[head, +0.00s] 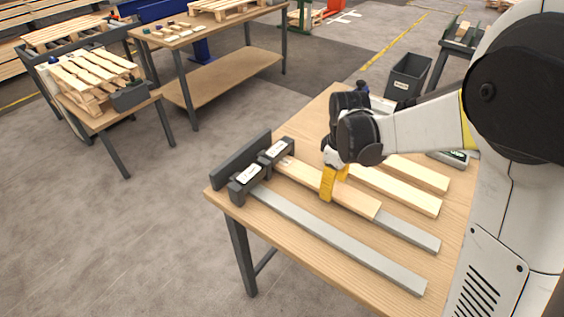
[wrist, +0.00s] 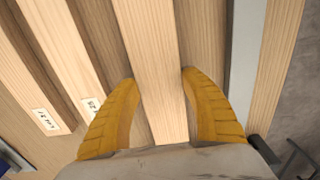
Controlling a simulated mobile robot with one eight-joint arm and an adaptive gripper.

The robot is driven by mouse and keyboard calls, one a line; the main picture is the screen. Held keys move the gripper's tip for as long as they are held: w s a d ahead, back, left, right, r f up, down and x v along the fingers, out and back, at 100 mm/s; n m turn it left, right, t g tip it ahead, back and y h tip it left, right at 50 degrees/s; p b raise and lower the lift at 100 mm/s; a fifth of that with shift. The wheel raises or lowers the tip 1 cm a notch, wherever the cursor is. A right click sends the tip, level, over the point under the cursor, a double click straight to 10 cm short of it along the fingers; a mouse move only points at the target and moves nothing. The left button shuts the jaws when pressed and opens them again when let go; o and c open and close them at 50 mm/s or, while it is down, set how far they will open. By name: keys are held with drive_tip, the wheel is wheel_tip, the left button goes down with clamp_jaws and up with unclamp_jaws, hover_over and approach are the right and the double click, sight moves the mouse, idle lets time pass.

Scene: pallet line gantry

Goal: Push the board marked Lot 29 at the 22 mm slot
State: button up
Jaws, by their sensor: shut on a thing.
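A pale wooden board (head: 358,201) lies along the farther of two grey metal rails on the table. Its left end is at the farther dark slot block (head: 277,149); I cannot tell how far inside it is. My gripper (head: 333,186) is shut on this board, with a yellow finger on each side. In the wrist view the board (wrist: 160,85) runs between both fingers (wrist: 160,100); no lot mark is readable on it. The nearer slot block (head: 246,181) stands at the head of the empty nearer rail (head: 340,240). The white labels on both blocks are too small to read.
Two loose boards (head: 400,190) (head: 419,172) lie behind the held one; their white labels show in the wrist view (wrist: 45,121) but are hard to read. A dark upright plate (head: 240,158) stands behind the blocks. A dark bin (head: 408,75) stands beyond the table.

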sight(357, 199)
drive_tip(key=shift+s+d, duration=0.7)
drive_tip(key=shift+d, duration=0.3)
drive_tip(key=shift+s+d, duration=0.75)
drive_tip(key=shift+d, duration=0.2)
drive_tip(key=shift+s+d, duration=0.7)
drive_tip(key=shift+d, duration=0.3)
drive_tip(key=o, duration=1.3)
drive_tip(key=shift+o, duration=0.2)
wheel_tip(357, 199, up, 12)
drive_tip(key=s+r+m+t, duration=0.1)
drive_tip(key=s+m+t, duration=0.6)
drive_tip(key=s+m, duration=0.3)
drive_tip(key=shift+s+a+r+m, duration=0.2)
drive_tip(key=shift+s+r+m, duration=0.2)
drive_tip(key=shift+s, duration=0.8)
